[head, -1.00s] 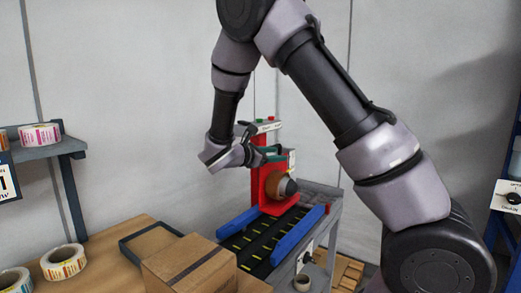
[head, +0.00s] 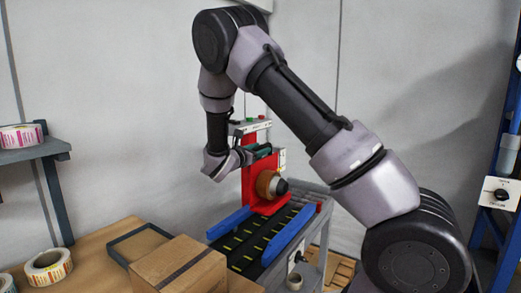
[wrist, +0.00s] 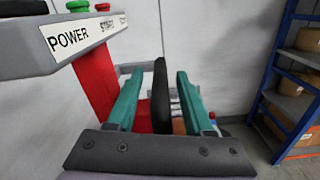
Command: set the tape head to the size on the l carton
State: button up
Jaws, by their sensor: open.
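The red tape head (head: 252,187) stands on the case sealer, with a brown tape roll (head: 265,184) on its front and a dark knob beside the roll. My gripper (head: 264,151) is at the upper part of the red head. In the wrist view its two teal fingers (wrist: 158,98) are open, one on each side of an upright black part (wrist: 160,95); I cannot tell whether they touch it. A brown carton (head: 178,268) sits in front of the sealer at the lower left. No readable size mark shows on it. No size scale is readable on the head.
A panel marked POWER and START (wrist: 85,38), with green and red buttons, is close at the wrist view's upper left. Blue side rails (head: 287,236) flank the black belt (head: 252,240). A wooden bench (head: 95,248) with label rolls is at left. Blue shelving (wrist: 288,95) is at right.

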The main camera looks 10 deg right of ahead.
jog(key=shift+w+d, duration=0.25)
grip_shut()
dwell(1.4)
